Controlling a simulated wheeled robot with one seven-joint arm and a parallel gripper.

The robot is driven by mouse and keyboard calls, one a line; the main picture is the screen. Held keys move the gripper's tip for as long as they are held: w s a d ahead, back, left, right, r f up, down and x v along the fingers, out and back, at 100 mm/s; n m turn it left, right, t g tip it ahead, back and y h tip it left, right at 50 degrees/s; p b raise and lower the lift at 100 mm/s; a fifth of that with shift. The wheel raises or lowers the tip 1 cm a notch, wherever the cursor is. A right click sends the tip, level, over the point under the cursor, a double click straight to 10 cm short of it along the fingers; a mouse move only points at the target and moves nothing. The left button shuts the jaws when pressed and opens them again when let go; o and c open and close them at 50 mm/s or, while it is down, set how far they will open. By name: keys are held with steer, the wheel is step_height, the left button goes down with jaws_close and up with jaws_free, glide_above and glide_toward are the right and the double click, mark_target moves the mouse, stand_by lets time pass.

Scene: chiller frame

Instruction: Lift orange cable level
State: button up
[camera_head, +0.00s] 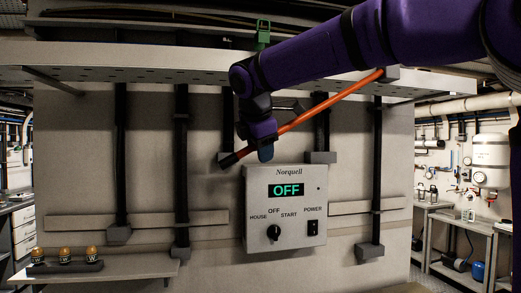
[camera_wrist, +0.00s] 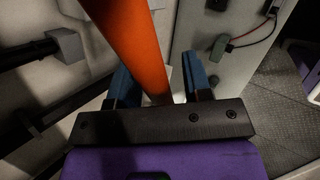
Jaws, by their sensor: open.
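The orange cable (camera_head: 322,108) slants in the head view from a grey block at upper right down to a black end at lower left, above the control box. My gripper (camera_head: 266,152) points down at the cable's lower part, and my wrist hides some of it. In the wrist view, the orange cable (camera_wrist: 131,38) runs from the top down between the blue fingers of my gripper (camera_wrist: 158,65). The fingers are open, with a gap on the right side of the cable. The cable's far end is out of the wrist view.
A control box (camera_head: 286,207) reading OFF, with a knob and a power switch, hangs just below the cable. Black vertical cables (camera_head: 181,150) with grey end blocks line the wall. A perforated shelf (camera_head: 120,77) runs above. A ledge (camera_head: 100,272) with amber lamps is at lower left.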

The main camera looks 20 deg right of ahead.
steer(key=shift+f, duration=0.1)
steer(key=shift+c, duration=0.3)
jaws_close()
steer(key=a+r+y, duration=0.2)
steer(key=a+r, duration=0.2)
steer(key=r, duration=0.6)
steer(key=shift+w+a+m+y, duration=0.2)
steer(key=shift+w+m+y, duration=0.15)
steer(key=shift+m+y, duration=0.05)
steer(key=shift+o, duration=0.3)
jaws_free()
steer(key=shift+r, duration=0.1)
steer(key=v, duration=1)
steer(key=shift+s+r, duration=0.2)
steer(key=shift+s, duration=0.2)
